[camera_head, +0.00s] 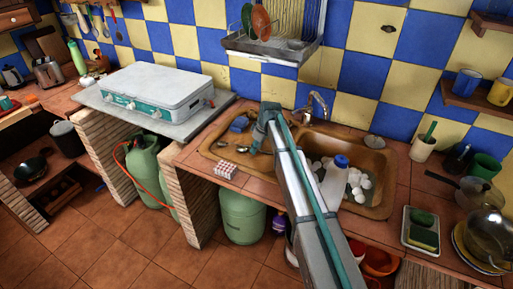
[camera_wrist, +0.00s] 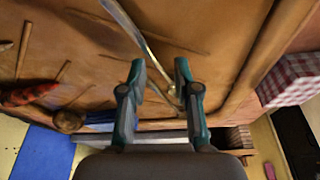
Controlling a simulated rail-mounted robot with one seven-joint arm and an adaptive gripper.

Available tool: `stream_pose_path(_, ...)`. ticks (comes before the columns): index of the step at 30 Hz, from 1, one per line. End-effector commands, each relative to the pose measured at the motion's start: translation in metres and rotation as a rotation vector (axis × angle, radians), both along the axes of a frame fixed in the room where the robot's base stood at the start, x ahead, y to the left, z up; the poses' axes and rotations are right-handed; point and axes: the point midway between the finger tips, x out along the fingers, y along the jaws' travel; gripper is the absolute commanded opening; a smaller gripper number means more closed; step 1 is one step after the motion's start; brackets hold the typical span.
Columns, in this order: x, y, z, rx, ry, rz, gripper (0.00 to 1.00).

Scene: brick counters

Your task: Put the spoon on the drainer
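The spoon (camera_wrist: 142,38) is a thin, shiny metal piece in the wrist view. It runs from the top edge down to the right, crossing the gap between my fingers. My gripper (camera_wrist: 160,68) is open, with its two teal fingers apart on either side of it; I cannot tell whether they touch it. In the head view, my gripper (camera_head: 251,149) is low over the left sink basin (camera_head: 215,151), where small metal cutlery shows partly hidden by it. The drainer (camera_head: 262,50) is a metal rack on the tiled wall above the sink, holding orange and green plates.
The faucet (camera_head: 316,103) stands close to my arm, behind the sink. A white bottle with a blue cap (camera_head: 335,180) and white cups are in the right basin. A red-and-white checked box (camera_head: 226,170) sits at the sink's front edge. A stove (camera_head: 158,92) is at left.

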Motion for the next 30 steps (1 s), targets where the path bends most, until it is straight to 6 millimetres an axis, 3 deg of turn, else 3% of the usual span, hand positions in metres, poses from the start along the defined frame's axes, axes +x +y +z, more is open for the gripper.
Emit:
stream_pose_path(8,-0.003,-0.005,0.018,0.000,-0.001,0.000,0.31)
stream_pose_path(21,-0.014,-0.024,0.094,0.000,-0.001,0.000,0.31)
stream_pose_path(30,-0.018,-0.030,0.117,0.000,0.000,0.000,0.31)
